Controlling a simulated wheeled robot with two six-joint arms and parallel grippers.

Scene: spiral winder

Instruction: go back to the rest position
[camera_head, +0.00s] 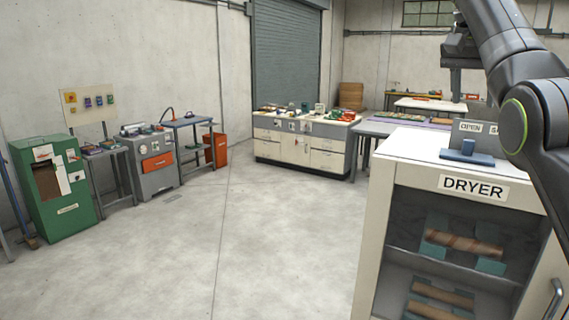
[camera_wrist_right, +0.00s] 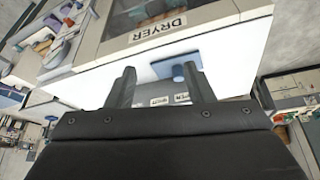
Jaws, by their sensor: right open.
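My right arm comes in at the upper right of the head view, with its dark right gripper (camera_head: 457,48) raised above and behind the dryer top. In the right wrist view the two fingers of this gripper (camera_wrist_right: 158,76) are apart with nothing held between them. The white dryer (camera_head: 407,147) stands below the arm, and its white top (camera_wrist_right: 90,83) also shows in the wrist view. A blue lever piece (camera_head: 467,158) sits on that top, apart from the fingers. My left gripper is not in view.
Inside the dryer's dark front window lie brown tubes (camera_head: 463,245) on teal supports. A long workbench (camera_head: 300,148) stands at the back. A green cabinet (camera_head: 52,190) and small machines line the left wall. The concrete floor (camera_head: 240,240) in the middle is clear.

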